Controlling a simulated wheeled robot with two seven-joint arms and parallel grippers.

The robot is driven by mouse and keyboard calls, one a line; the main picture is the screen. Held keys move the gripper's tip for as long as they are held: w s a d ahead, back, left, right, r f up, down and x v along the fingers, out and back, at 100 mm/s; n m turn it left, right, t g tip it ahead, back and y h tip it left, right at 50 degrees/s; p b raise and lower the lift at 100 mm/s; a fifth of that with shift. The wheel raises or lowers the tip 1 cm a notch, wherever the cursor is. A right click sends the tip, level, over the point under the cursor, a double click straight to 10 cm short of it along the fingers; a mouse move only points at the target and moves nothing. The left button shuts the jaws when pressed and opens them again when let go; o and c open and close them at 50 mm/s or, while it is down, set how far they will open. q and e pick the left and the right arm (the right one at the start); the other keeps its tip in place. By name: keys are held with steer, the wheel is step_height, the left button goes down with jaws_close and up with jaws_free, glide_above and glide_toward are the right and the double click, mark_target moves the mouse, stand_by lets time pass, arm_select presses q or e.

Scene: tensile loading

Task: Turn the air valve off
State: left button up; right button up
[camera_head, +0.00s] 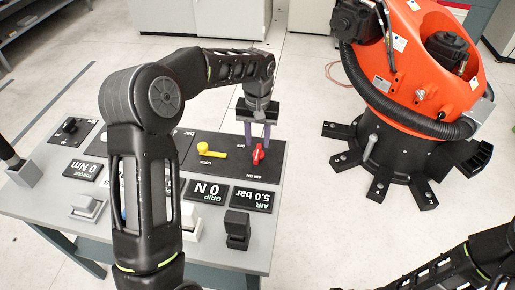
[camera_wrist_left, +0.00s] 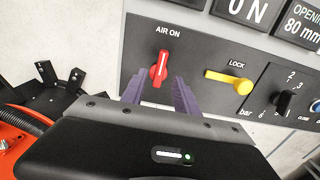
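The air valve is a red handle (camera_head: 258,154) on a dark panel of the grey bench. In the left wrist view the red handle (camera_wrist_left: 160,68) points toward the "AIR ON" label, and the head view also shows an "OFF" label beside it. My left gripper (camera_head: 257,138) is above the valve, fingers pointing down. In the left wrist view the gripper's purple fingers (camera_wrist_left: 159,88) are apart, one on each side of the handle, with visible gaps. Nothing is held. My right arm shows at the lower right, but its gripper is not visible.
A yellow lock lever (camera_head: 212,151) sits left of the valve, with a black knob (camera_wrist_left: 284,98) beyond it. An air display (camera_head: 252,198) reads 5.0 bar. A black block (camera_head: 237,228) stands at the bench's front. An orange robot (camera_head: 420,60) stands on the floor to the right.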

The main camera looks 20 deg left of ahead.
mark_target(257, 151)
arm_select(q)
step_height(257, 151, down, 5)
stand_by(0.3)
jaws_close()
stand_by(0.5)
